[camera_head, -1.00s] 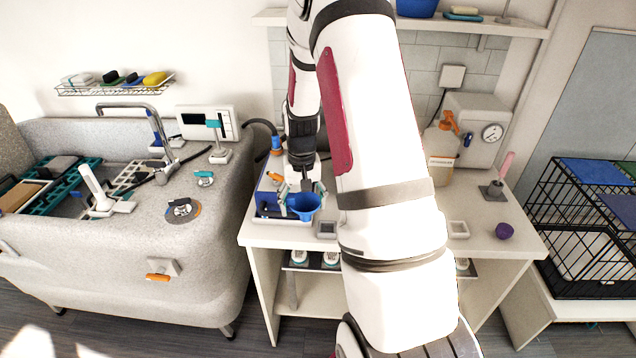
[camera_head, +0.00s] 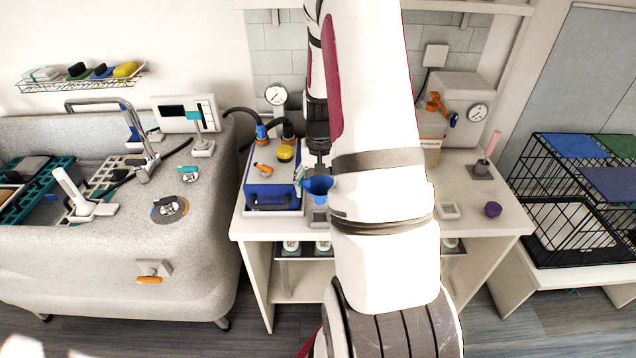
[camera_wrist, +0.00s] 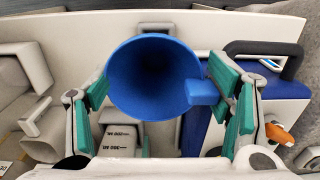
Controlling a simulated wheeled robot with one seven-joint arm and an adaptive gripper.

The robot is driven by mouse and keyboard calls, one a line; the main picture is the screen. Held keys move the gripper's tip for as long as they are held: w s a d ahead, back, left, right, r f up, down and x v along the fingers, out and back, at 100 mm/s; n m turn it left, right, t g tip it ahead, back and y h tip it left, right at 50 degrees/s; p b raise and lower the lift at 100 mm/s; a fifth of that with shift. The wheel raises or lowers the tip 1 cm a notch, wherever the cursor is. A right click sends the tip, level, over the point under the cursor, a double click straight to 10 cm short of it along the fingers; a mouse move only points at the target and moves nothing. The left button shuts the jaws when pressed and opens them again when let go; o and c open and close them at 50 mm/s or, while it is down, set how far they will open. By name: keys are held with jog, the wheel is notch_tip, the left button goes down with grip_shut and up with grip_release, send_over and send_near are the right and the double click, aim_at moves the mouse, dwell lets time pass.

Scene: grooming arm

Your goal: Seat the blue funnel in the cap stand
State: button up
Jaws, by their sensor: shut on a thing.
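The blue funnel (camera_head: 318,188) is held above the table just right of the blue box. In the wrist view its wide round mouth (camera_wrist: 150,75) faces the camera, and its side tab meets the right teal pad. My gripper (camera_wrist: 168,92) is shut on the funnel, with teal pads at both sides. My arm hides part of it in the head view. A small grey square holder (camera_head: 319,217) stands on the table in front of the funnel, apart from it, and may be the cap stand. A paler square holder (camera_head: 448,210) stands right of my arm.
The blue box (camera_head: 272,197) with a dark handle stands left of the funnel. A purple cup (camera_head: 493,209) and a pink-handled tool (camera_head: 490,148) are at the table's right. My arm covers the table's middle.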

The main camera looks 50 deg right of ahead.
jog(key=shift+f+b, duration=0.55)
jog(key=shift+f, duration=1.9)
jog(key=shift+f, duration=1.35)
dwell(0.4)
jog(key=o, duration=1)
jog(key=shift+c, duration=0.2)
notch_tip(320, 180, up, 12)
jog(key=shift+c, duration=0.5)
notch_tip(320, 180, up, 9)
jog(key=p, duration=0.3)
send_over(318, 202)
jog(key=shift+w+d, duration=0.25)
jog(key=shift+d, duration=0.2)
